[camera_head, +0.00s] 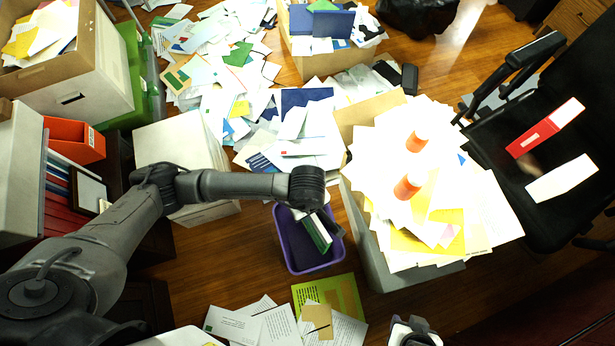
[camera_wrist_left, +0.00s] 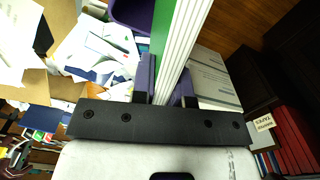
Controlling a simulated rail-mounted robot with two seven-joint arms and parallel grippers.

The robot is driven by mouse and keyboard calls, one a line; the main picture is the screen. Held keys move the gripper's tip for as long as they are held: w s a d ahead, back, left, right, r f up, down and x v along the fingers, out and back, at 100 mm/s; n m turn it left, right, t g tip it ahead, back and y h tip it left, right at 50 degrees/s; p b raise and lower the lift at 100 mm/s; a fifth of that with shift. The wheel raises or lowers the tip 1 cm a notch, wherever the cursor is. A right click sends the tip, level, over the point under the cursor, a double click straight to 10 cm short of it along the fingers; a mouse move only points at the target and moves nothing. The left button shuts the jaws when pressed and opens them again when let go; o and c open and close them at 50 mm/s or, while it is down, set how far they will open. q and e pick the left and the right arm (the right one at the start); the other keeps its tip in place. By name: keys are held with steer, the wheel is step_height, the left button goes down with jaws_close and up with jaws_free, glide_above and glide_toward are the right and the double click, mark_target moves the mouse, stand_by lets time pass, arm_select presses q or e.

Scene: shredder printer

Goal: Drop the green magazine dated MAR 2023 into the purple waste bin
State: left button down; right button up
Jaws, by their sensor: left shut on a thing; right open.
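My left gripper is shut on a green and white magazine (camera_head: 318,233), held by one end and tilted over the purple waste bin (camera_head: 280,243). In the head view the wrist hides most of this gripper. The left wrist view shows its two fingers (camera_wrist_left: 167,90) on either side of the magazine (camera_wrist_left: 183,45), with the white page edges facing the camera. A strip of the purple bin (camera_wrist_left: 132,14) shows beyond it. No date is readable. My right gripper (camera_head: 412,330) is open at the bottom edge, partly cut off.
A grey container heaped with papers (camera_head: 450,205) and two orange-white bottles (camera_head: 410,186) stands right of the bin. A lime-green booklet (camera_head: 345,290) and loose papers (camera_head: 262,325) lie below the bin. Paper piles (camera_head: 225,65) cover the floor behind. A black chair (camera_head: 545,150) stands right.

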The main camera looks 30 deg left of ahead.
stand_by(0.3)
arm_select(q)
step_height(320, 180, down, 18)
steer(key=b, duration=1.3)
steer(key=shift+r, duration=0.25)
steer(key=shift+d+f+b, duration=0.1)
steer(key=shift+f+b, duration=0.2)
steer(key=shift+f, duration=3.6)
